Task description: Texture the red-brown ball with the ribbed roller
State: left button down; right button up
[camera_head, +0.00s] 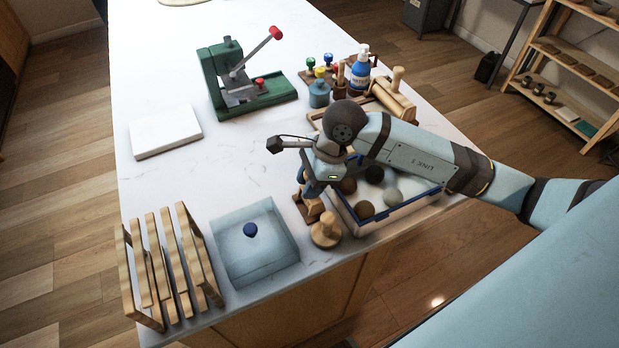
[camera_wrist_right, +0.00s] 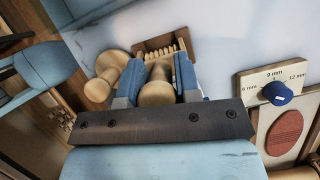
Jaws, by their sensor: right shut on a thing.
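My right gripper (camera_head: 313,190) reaches down near the table's front edge. In the right wrist view (camera_wrist_right: 157,82) its blue fingers are shut on a pale wooden handle with a round end. The handle appears to belong to the ribbed roller (camera_wrist_right: 163,50), whose ribs show just beyond the fingers, at a brown wooden stand (camera_wrist_right: 147,45). The stand also shows under the gripper in the head view (camera_head: 308,210). A flat-looking red-brown oval (camera_wrist_right: 285,132), possibly the clay, lies on a pale board at the right of the wrist view. My left gripper is not in view.
A wooden knobbed tool (camera_head: 325,231) stands close beside the stand. A blue-rimmed tray (camera_head: 405,206) of clay balls is to the right. A clear tub (camera_head: 285,262) and wooden rack (camera_head: 127,270) stand left. A green press (camera_head: 212,82) is behind.

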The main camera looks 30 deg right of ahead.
dwell(0.4)
jog(key=o, duration=1.1)
jog(key=b+v, duration=0.1)
jog(key=v, duration=1.2)
jog(key=shift+d+r+b, duration=0.15)
jog(key=shift+r+b, duration=0.15)
jog(key=shift+r, duration=0.05)
jog(key=shift+s, duration=0.15)
